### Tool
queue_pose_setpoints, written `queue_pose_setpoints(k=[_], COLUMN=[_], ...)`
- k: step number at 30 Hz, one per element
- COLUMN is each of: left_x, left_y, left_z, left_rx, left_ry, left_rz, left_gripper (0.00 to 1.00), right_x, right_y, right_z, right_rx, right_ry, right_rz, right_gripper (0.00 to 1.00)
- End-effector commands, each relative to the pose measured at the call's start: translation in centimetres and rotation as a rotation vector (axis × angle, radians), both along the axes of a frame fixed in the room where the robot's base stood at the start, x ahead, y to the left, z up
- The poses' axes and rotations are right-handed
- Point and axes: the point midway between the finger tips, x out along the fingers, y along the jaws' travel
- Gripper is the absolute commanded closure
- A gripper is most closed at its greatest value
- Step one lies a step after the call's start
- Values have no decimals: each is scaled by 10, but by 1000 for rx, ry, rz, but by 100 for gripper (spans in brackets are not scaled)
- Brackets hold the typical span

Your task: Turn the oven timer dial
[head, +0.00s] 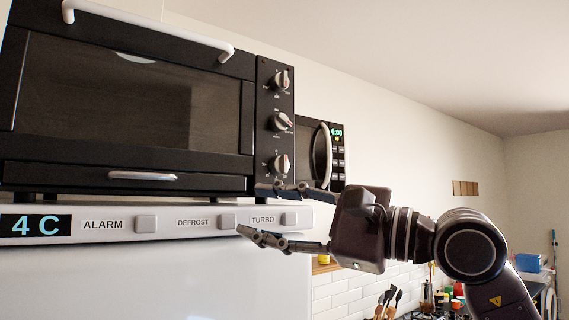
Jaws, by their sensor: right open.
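A black oven (120,100) with a glass door stands on top of a white fridge. Its right panel carries an upper dial (280,80), a middle dial (281,121) and a lower dial (280,164), all silver. The dial labels are too small to read, so I cannot tell which is the timer. My right gripper (250,210) comes in from the right with its two fingers apart and nothing between them. Its upper finger is just below the lower dial in the picture; its lower finger is in front of the fridge's top strip. My left gripper is not in view.
The fridge panel (160,236) has ALARM, DEFROST and TURBO buttons and a display reading 4 C. A microwave (336,150) stands behind the oven to the right. Utensils (388,302) and a hob lie low behind my right arm. The upper right is free.

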Motion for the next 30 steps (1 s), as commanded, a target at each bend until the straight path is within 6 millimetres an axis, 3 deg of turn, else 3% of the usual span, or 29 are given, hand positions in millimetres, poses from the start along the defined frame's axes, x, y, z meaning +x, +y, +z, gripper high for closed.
queue_pose_setpoints(k=[1,6,12,30], left_x=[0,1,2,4], left_y=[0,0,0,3], left_z=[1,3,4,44], left_rx=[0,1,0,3], left_ry=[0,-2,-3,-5], left_rz=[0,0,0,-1], left_gripper=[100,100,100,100], right_x=[0,5,5,65], right_y=[-9,-48,-77,-35], right_z=[17,56,80,81], right_rx=[-85,-318,-425,-430], right_ry=[-78,-253,-319,-318], right_rz=[-78,-333,-478,-484], right_gripper=[58,58,58,58])
